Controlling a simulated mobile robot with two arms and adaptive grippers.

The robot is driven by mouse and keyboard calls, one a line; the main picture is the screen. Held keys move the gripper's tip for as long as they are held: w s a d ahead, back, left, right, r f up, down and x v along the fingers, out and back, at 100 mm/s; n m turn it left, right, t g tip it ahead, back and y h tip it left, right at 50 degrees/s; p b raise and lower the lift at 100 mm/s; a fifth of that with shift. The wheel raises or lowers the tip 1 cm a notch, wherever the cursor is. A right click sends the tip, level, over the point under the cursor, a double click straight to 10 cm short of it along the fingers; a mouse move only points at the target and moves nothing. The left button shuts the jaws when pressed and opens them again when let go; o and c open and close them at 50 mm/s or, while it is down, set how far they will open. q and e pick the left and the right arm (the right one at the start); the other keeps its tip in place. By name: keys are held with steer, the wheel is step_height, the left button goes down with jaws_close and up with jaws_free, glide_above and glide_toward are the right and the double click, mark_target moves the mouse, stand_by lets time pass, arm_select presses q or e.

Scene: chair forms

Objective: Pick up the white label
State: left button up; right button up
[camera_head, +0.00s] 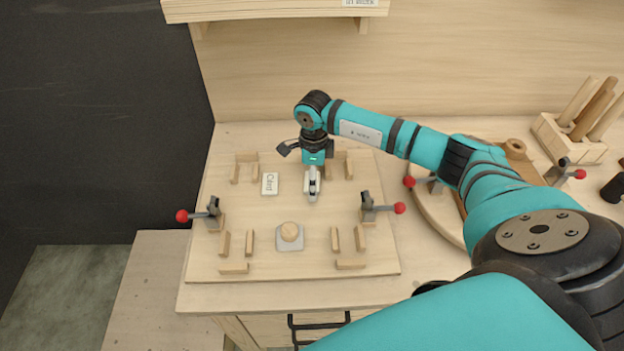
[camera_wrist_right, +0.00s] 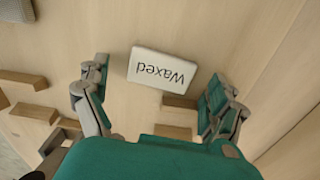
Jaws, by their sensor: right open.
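A white rectangular label (camera_wrist_right: 161,70) reading "Waxed", upside down, lies flat on pale wood in the right wrist view. My right gripper (camera_wrist_right: 157,84) is open, with one finger on each side of the label and nothing held. In the head view, my right gripper (camera_head: 313,184) points down over the wooden board. A white card (camera_head: 270,184) with small sideways text lies on the board just left of it. I cannot tell whether this card is the label in the wrist view. My left gripper is not in view.
The board (camera_head: 215,262) carries several small wooden blocks, a round wooden knob on a grey plate (camera_head: 290,240), and red-tipped clamps (camera_head: 209,215) (camera_head: 380,208). A wooden rack of sticks (camera_head: 570,138) stands at the right. A shelf (camera_head: 270,10) overhangs the back.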

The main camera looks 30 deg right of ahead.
steer(key=c, duration=1)
steer(key=shift+r, duration=0.15)
